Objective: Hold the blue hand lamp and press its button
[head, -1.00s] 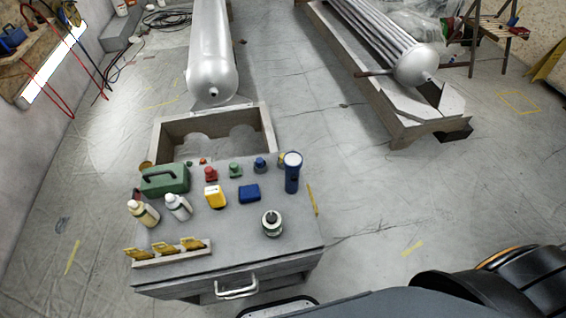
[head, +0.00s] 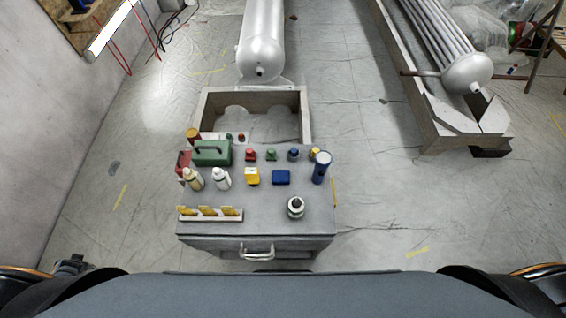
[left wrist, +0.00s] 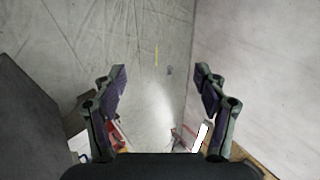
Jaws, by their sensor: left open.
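The blue hand lamp (head: 321,170) stands at the right edge of the grey cart top (head: 262,215), with its pale round end up. Its button cannot be made out at this size. In the left wrist view my left gripper (left wrist: 160,85) is open, with nothing between its fingers. It faces bare floor and wall, away from the lamp. Only dark parts of my arms show at the lower corners of the head view. My right gripper is not in view.
A green case (head: 212,153) and white bottles (head: 221,179) stand at the left.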

